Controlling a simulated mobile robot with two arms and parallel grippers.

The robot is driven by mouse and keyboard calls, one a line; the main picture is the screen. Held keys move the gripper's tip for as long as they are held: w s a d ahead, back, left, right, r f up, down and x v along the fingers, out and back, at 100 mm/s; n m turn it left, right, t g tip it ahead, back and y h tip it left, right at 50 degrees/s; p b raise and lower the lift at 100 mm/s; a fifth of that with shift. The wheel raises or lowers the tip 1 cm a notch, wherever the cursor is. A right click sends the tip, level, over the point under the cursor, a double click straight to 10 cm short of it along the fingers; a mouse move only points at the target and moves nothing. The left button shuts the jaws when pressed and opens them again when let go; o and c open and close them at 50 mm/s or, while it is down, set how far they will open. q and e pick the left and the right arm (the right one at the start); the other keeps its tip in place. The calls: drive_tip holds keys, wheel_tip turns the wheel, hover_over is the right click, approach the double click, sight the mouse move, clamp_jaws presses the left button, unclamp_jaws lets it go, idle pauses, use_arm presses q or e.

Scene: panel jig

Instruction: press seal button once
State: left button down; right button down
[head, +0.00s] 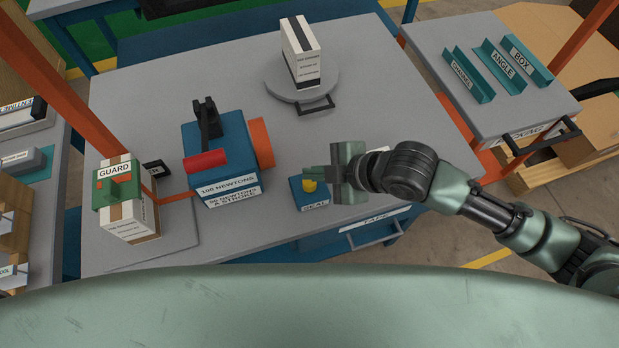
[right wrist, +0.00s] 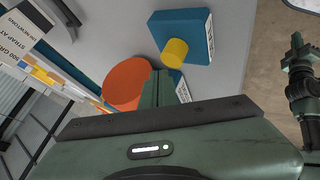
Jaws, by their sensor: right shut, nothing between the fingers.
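The seal button is a yellow cylinder (head: 309,186) on a blue box labelled SEAL (head: 315,202), near the front of the grey table. In the right wrist view the yellow button (right wrist: 175,52) stands out from the blue box (right wrist: 196,30). My right gripper (head: 312,173) is shut and empty, its fingers just beside the button in the head view. In the right wrist view its fingertips (right wrist: 158,76) lie just below the button; I cannot tell whether they touch it. A gripper-like part, probably my left gripper (right wrist: 300,55), shows at the right edge there, its jaws unclear.
Left of the button stands a blue press (head: 215,155) with a red handle and orange disc (head: 261,143). A GUARD-marked carton (head: 130,215) is farther left. A white carton (head: 302,60) stands on a round turntable (head: 285,90). Teal brackets (head: 503,65) lie at right.

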sight(314, 183)
drive_tip(key=shift+f, duration=0.15)
drive_tip(key=shift+f, duration=0.25)
drive_tip(key=shift+f+b, duration=0.35)
drive_tip(key=shift+f, duration=0.5)
idle(0.8)
drive_tip(key=shift+r, duration=0.1)
drive_tip(key=shift+r+p, duration=1.2)
drive_tip(key=shift+p, duration=0.15)
wheel_tip(314, 183, up, 5)
drive_tip(key=p, duration=0.5)
